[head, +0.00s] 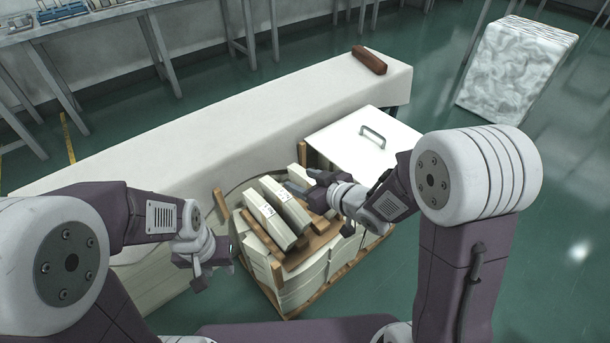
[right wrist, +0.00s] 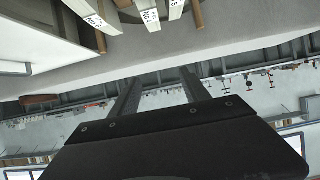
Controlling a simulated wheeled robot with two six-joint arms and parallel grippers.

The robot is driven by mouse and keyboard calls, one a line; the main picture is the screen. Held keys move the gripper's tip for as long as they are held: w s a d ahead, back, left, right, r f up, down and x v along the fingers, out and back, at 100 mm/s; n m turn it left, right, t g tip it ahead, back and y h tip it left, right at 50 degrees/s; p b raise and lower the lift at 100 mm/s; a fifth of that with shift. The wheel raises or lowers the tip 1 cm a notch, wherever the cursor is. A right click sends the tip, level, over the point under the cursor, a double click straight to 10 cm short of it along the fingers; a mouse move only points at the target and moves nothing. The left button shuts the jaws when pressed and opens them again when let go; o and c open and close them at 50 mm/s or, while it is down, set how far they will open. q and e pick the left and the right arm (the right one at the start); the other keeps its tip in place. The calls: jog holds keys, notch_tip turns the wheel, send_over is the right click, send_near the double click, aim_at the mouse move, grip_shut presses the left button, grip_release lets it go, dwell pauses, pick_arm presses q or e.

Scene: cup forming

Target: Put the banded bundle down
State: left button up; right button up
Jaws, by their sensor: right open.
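Long pale bundles with printed labels lie side by side, tilted, on top of a loaded wooden pallet; one bundle (head: 258,214) is at the left and another bundle (head: 286,204) beside it. I cannot make out a band on them. Labelled bundle ends also show at the top of the right wrist view (right wrist: 150,17). My right gripper (head: 298,184) is over the far right end of the bundles; its two fingers are apart with nothing between them in the right wrist view (right wrist: 160,92). My left gripper (head: 196,281) hangs left of the pallet, with its jaw opening unclear.
The pallet load (head: 302,290) has wooden posts at its edges. A white box with a handle (head: 345,138) stands behind it. A long pale bench (head: 240,118) runs behind, with a brown block (head: 369,60) on it. A wrapped stack (head: 515,70) stands far right; green floor is clear.

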jog(key=shift+s+d+r, duration=0.2)
jog(key=shift+s+d, duration=0.05)
jog(key=shift+s, duration=0.15)
jog(key=s+d+f+m+g+h, duration=0.2)
jog(key=s+d+f+h, duration=0.1)
jog(key=d, duration=0.3)
jog(key=s+d+f+m+g+h, duration=0.2)
jog(key=d+f+m+h, duration=0.15)
jog(key=d, duration=0.25)
jog(key=s+d+f+m+g, duration=0.1)
jog(key=s+g, duration=0.4)
jog(key=s, duration=0.7)
jog(key=shift+s+d+f+m+h, duration=0.2)
jog(key=shift+d+f+m+h, duration=0.2)
jog(key=shift+d+m+h, duration=0.1)
